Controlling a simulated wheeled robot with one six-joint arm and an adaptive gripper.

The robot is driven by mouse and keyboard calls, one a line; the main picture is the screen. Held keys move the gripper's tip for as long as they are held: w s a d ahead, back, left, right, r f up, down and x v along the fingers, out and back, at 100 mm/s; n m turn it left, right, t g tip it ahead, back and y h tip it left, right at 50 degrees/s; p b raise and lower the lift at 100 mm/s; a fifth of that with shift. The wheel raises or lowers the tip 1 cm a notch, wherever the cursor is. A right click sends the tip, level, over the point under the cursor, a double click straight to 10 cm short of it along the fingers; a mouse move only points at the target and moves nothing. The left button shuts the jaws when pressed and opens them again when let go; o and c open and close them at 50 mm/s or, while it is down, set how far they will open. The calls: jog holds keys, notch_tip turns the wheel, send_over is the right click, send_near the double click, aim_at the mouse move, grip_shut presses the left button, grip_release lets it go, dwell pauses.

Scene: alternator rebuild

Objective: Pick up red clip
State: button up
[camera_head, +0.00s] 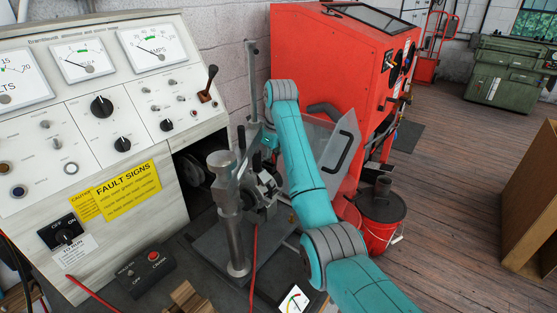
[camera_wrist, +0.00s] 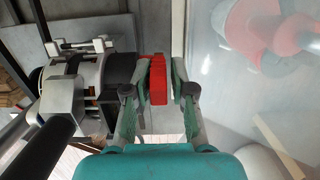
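The red clip (camera_wrist: 158,80) is upright between the two fingers of my gripper (camera_wrist: 161,82) in the wrist view. The fingers are drawn in close on both sides of it, and my gripper looks shut on it. Just left of the clip is the metal alternator (camera_wrist: 92,75) with its dark cylindrical part; I cannot tell whether the clip touches it. In the head view the alternator (camera_head: 262,188) is on the test stand, and my arm hides much of that area. The clip cannot be made out there.
A steel post (camera_head: 228,215) stands close in front of the alternator. The test panel (camera_head: 90,130) is at left, and a red cabinet (camera_head: 325,70) with a clear shield (camera_head: 335,140) is behind.

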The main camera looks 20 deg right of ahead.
jog(key=shift+s+a+f, duration=0.1)
jog(key=shift+a+f, duration=0.05)
jog(key=shift+f, duration=0.55)
grip_shut()
jog(key=shift+r, duration=0.25)
